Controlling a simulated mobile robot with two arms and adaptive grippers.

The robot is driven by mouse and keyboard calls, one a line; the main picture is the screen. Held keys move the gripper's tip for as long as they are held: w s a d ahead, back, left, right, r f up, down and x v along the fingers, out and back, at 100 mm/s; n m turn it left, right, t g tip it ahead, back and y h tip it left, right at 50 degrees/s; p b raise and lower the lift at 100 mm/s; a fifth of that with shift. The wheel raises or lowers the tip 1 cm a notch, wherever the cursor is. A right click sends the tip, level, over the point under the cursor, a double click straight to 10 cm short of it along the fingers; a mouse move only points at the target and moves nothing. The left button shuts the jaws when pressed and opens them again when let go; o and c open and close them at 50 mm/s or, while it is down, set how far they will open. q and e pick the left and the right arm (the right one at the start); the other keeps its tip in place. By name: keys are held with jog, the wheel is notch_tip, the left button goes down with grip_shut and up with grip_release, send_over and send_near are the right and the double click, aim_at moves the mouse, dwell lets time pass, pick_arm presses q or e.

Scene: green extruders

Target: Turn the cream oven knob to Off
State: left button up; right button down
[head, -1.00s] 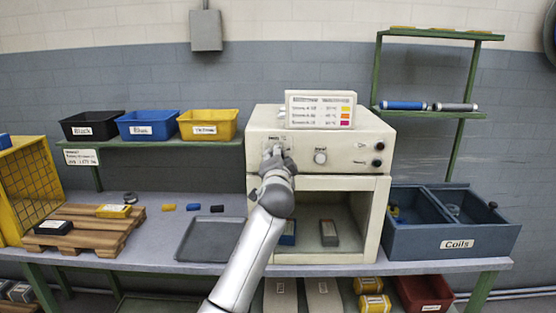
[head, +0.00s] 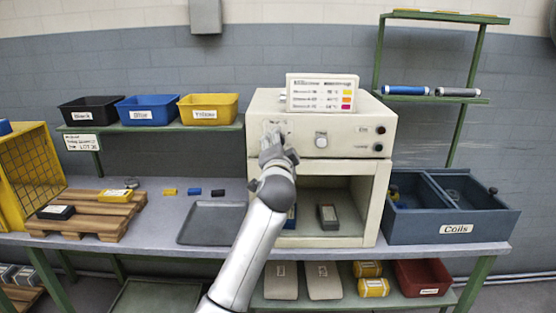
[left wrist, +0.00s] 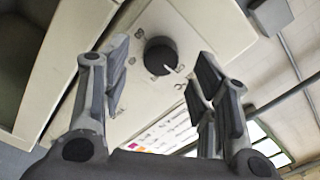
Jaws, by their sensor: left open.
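The cream oven (head: 350,170) stands on the bench with its control panel across the top front. My left gripper (head: 272,140) is in front of the left part of that panel and covers what is there in the head view. In the left wrist view a round dark knob (left wrist: 161,55) with a white pointer sits on the cream panel. The pointer aims to the lower right of that picture. My left gripper (left wrist: 160,85) is open, its fingers on either side of the knob and apart from it. A pale knob (head: 321,141) shows further right on the panel. My right gripper is not in view.
A sign (head: 320,93) stands on top of the oven. The oven chamber is open below the panel.

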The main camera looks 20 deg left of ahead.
pick_arm(q)
jog(key=v, duration=0.9)
notch_tip(320, 180, down, 27)
jog(key=w+d+g+h, duration=0.2)
jog(key=g+h, duration=0.1)
jog(key=g, duration=0.1)
jog(key=s+f+g+h, duration=0.1)
jog(key=s+f+g, duration=0.1)
jog(key=s+f, duration=0.65)
jog(key=s+a+f+n+g, duration=0.15)
jog(key=s+f, duration=0.25)
jog(key=f, duration=1)
jog(key=s+f+g+h, duration=0.1)
jog(key=s+f+g, duration=0.2)
jog(key=s+f, duration=0.55)
jog(key=s+a+f+n+g, duration=0.1)
jog(key=s+f+g, duration=0.1)
jog(key=s+f, duration=0.5)
jog(key=s+a+f+n+g, duration=0.2)
jog(key=s+f, duration=0.6)
jog(key=s, duration=1.2)
jog(key=s+a+f+n+g, duration=0.1)
jog(key=s+f+g, duration=0.1)
jog(key=s+f, duration=0.5)
jog(key=s, duration=0.6)
jog(key=shift+s+a+f+n, duration=0.2)
jog(key=shift+a+f+n, duration=0.05)
jog(key=shift+a+n, duration=0.15)
